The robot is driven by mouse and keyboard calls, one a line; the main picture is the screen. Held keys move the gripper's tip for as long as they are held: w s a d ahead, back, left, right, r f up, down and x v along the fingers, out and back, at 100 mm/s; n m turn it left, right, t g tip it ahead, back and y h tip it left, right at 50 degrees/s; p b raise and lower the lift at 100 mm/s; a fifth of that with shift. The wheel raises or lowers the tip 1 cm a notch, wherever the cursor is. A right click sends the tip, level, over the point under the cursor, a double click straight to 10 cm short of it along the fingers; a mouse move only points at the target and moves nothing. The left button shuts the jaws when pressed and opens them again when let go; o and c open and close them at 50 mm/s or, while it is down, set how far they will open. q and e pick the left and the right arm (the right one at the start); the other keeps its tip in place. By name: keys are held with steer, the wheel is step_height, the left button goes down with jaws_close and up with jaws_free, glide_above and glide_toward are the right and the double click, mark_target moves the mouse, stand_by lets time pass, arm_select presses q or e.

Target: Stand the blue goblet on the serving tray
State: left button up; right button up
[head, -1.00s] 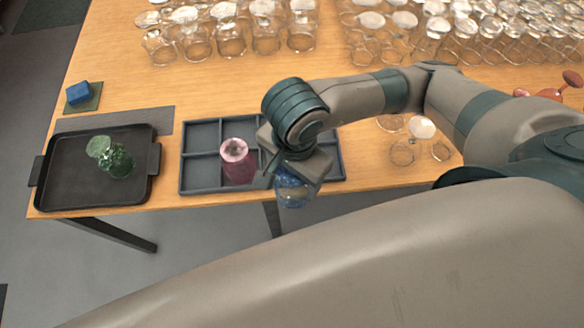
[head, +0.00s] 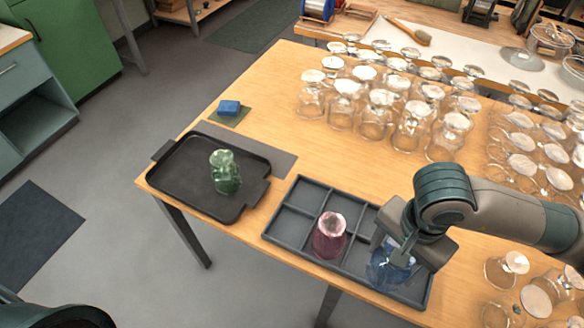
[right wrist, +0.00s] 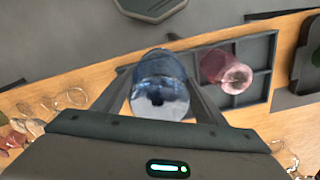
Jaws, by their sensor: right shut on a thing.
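The blue goblet (head: 388,272) is in my right gripper (head: 398,246), whose jaws are shut on it from both sides. It appears over the right end of the grey divided crate (head: 285,222); I cannot tell whether its lower end is clear of the crate. In the right wrist view, the goblet (right wrist: 158,85) sits between the two fingers (right wrist: 160,98). The black serving tray (head: 180,168) lies at the table's left end, with a green goblet (head: 225,178) standing on it. My left gripper is not in view.
A pink goblet (head: 329,236) stands in the crate, just left of the blue one. A blue block (head: 229,107) sits on a green pad behind the tray. Several clear glasses (head: 376,115) fill the back and right. Part of the tray is bare around the green goblet.

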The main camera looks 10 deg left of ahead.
arm_select(q)
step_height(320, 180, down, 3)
steer(key=b, duration=0.2)
steer(key=shift+b, duration=0.35)
arm_select(e)
steer(key=w+d+r+n, duration=0.4)
steer(key=w+d+n, duration=0.2)
steer(key=w, duration=0.3)
steer(key=shift+r+n, duration=0.2)
steer(key=shift+n, duration=0.7)
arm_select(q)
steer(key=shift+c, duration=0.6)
